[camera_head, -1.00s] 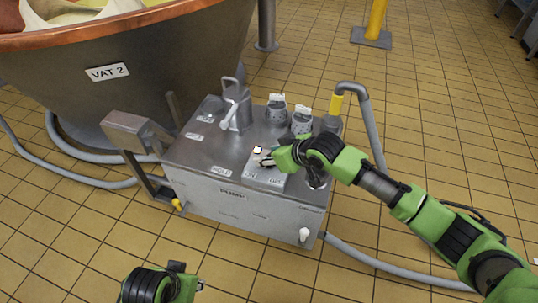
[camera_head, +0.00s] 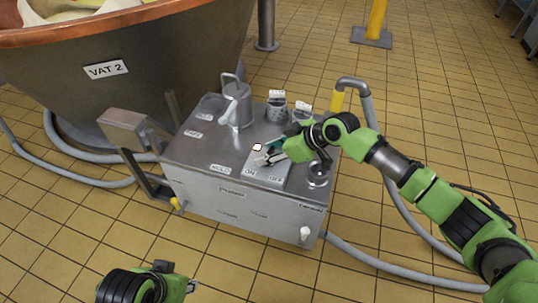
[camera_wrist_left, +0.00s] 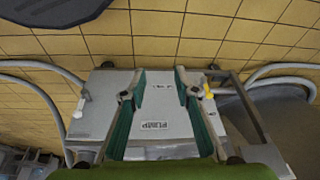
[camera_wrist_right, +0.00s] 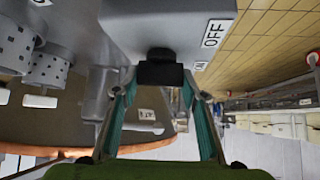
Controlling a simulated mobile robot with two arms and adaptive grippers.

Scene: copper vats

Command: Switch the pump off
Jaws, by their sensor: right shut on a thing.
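The pump (camera_head: 190,150) is a grey metal box beside the vat, with a PUMP label on its front. On its top is a switch plate (camera_head: 262,178) with ON and OFF labels and a small pale glowing lamp (camera_head: 257,147) behind. My right gripper (camera_head: 268,158) is at this plate. In the right wrist view its fingers (camera_wrist_right: 160,80) are shut on the black switch knob (camera_wrist_right: 160,68), with the OFF label (camera_wrist_right: 214,33) close by. The knob's pointing direction is hidden. My left gripper (camera_wrist_left: 158,78) is open and empty, above and in front of the pump.
A copper-rimmed vat marked VAT 2 (camera_head: 150,60) stands behind left. A jug-like metal vessel (camera_head: 235,105) and perforated cups (camera_head: 277,108) stand on the pump top. A grey hose (camera_head: 370,130) rises at the right and others run over the floor. The tiled floor in front is free.

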